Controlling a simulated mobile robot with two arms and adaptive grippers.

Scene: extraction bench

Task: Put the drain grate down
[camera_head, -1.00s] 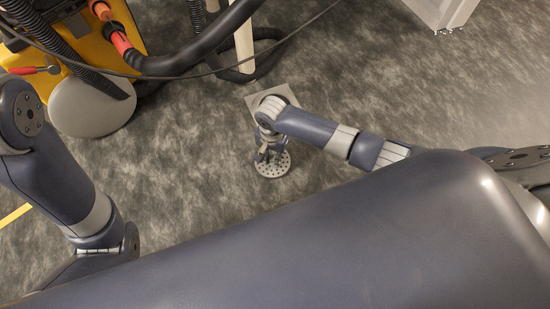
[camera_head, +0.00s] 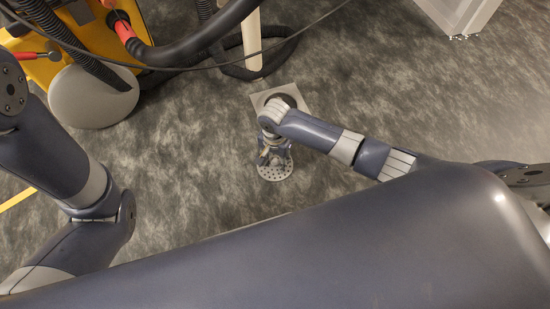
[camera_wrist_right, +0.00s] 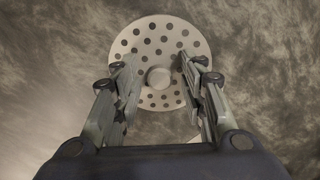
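The drain grate (camera_head: 274,172) is a round, pale plate with many holes, below the square drain frame in the head view. In the right wrist view the grate (camera_wrist_right: 157,38) shows face-on, with a round knob (camera_wrist_right: 158,77) at its middle. My right gripper (camera_head: 269,158) is over the grate. Its two fingers (camera_wrist_right: 160,83) stand wide apart on either side of the knob, with gaps to it, so it is open. The grate appears to lie on the floor. My left arm is at the left edge of the head view; its gripper is out of view.
The square metal drain frame (camera_head: 301,102) with a dark round opening is partly covered by my right arm. A yellow machine (camera_head: 86,42) with hoses and a grey round part (camera_head: 92,98) stands at upper left. A pale post (camera_head: 251,45) stands behind the drain.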

